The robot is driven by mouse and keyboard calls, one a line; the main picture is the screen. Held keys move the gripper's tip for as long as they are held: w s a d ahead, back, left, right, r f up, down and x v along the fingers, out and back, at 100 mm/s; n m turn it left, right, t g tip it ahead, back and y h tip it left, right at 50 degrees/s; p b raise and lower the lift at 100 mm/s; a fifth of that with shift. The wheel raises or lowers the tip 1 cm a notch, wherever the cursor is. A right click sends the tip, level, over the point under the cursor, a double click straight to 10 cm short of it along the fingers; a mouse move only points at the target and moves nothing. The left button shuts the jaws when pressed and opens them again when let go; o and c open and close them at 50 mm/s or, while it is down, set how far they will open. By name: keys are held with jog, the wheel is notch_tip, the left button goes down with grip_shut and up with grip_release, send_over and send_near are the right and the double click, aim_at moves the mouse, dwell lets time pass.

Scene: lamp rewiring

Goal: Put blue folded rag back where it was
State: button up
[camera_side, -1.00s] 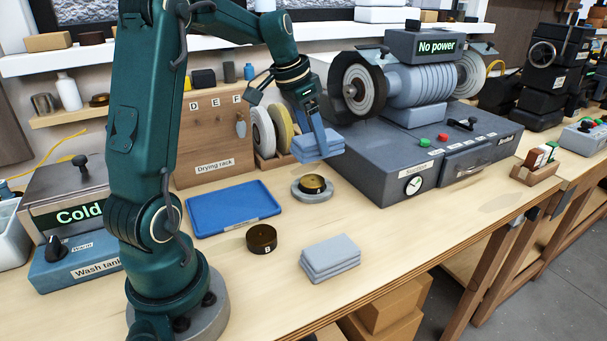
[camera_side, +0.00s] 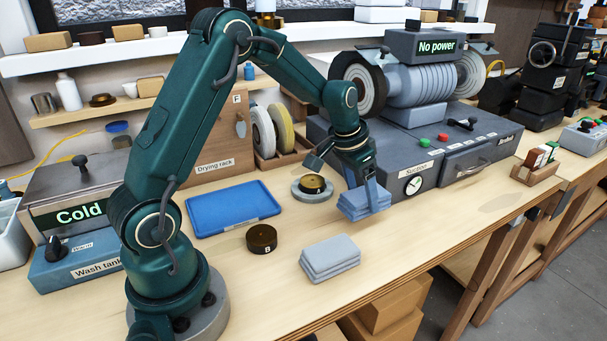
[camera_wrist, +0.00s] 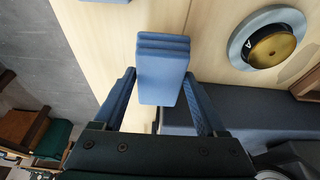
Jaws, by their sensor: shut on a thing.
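The blue folded rag (camera_side: 362,205) is in my gripper (camera_side: 366,190), in front of the grey grinder base in the side view. In the wrist view the rag (camera_wrist: 162,52) sits between the two blue fingers of my gripper (camera_wrist: 160,76), its folded layers showing at the top. My gripper is shut on it. The rag is over the bench, near its front edge. I cannot tell whether its underside touches the wood.
A grey folded rag (camera_side: 330,259) lies on the bench to the left. A brass part in a grey ring (camera_side: 312,196), a dark brass part (camera_side: 261,239) and a blue tray (camera_side: 215,217) are nearby. The grinder base (camera_side: 400,150) stands behind.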

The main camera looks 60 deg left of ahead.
jog(key=shift+f, duration=1.85)
jog(key=shift+f, duration=0.15)
jog(key=o, duration=1.4)
